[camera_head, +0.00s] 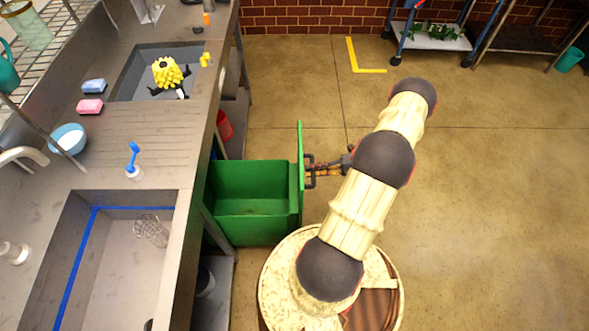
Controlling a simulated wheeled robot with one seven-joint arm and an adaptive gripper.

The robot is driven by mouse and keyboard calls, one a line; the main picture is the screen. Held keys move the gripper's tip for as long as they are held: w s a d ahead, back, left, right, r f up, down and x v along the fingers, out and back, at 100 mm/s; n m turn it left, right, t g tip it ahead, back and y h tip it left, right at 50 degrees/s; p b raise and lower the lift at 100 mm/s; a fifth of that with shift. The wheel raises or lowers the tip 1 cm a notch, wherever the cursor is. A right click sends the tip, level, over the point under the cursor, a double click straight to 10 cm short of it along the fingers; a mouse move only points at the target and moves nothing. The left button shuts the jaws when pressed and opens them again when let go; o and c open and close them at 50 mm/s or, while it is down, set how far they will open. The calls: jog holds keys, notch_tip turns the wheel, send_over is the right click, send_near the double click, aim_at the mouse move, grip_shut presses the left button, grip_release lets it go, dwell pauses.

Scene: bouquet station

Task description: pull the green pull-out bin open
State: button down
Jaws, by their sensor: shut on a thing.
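The green pull-out bin (251,207) stands out from under the steel counter in the head view, its open top and empty-looking inside showing. Its upright green front panel (300,165) faces right and carries a dark handle (311,181). My gripper (316,170) is at the handle on the right side of that panel and is shut on it. The fingertips are small and partly hidden against the handle. The bin's left end lies close to the counter edge.
The counter (120,180) with two sinks runs along the left. A red bucket (224,126) stands under it, behind the bin. A blue cart (430,35) is at the back. The tiled floor right of the bin is clear apart from my arm and base.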

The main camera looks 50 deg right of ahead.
jog(key=shift+f+v, duration=0.25)
jog(key=shift+v, duration=0.95)
jog(key=shift+s, duration=0.1)
jog(key=c, duration=1.9)
grip_release()
jog(key=shift+d, duration=0.1)
jog(key=v, duration=1.2)
jog(key=shift+f, duration=0.1)
